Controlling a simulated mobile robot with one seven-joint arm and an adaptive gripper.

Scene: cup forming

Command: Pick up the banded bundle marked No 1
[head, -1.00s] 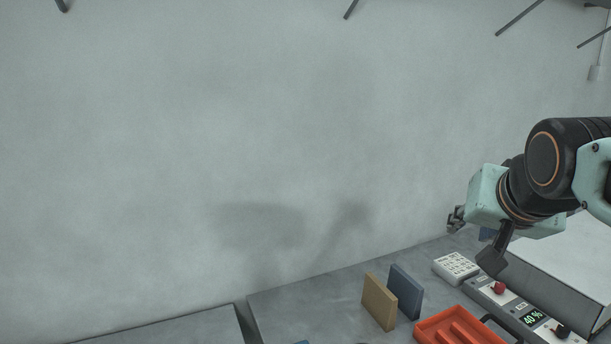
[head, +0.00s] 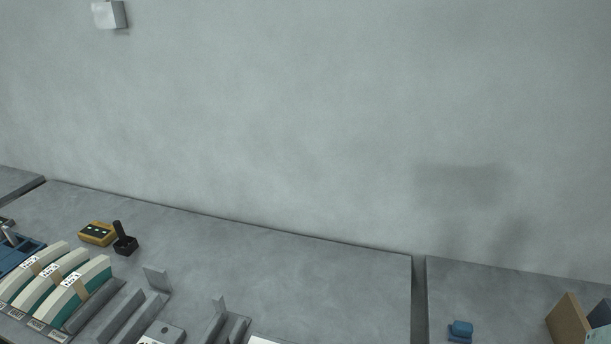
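Banded bundles stand side by side in a rack at the lower left: a left one (head: 45,256), a middle one (head: 65,265) and a right one (head: 92,271). Each is a curved cream and teal stack with a tan band and a white printed tag. The print is too small to tell which is No 1. Small label plates (head: 36,324) sit along the rack's front. My gripper is not in view.
A yellow box (head: 97,233) and a black holder with an upright handle (head: 124,242) stand behind the rack. Grey slotted fixtures (head: 135,318) are right of it. The bench middle (head: 300,275) is clear. A gap separates the right bench, with a blue object (head: 460,330) and tan board (head: 568,322).

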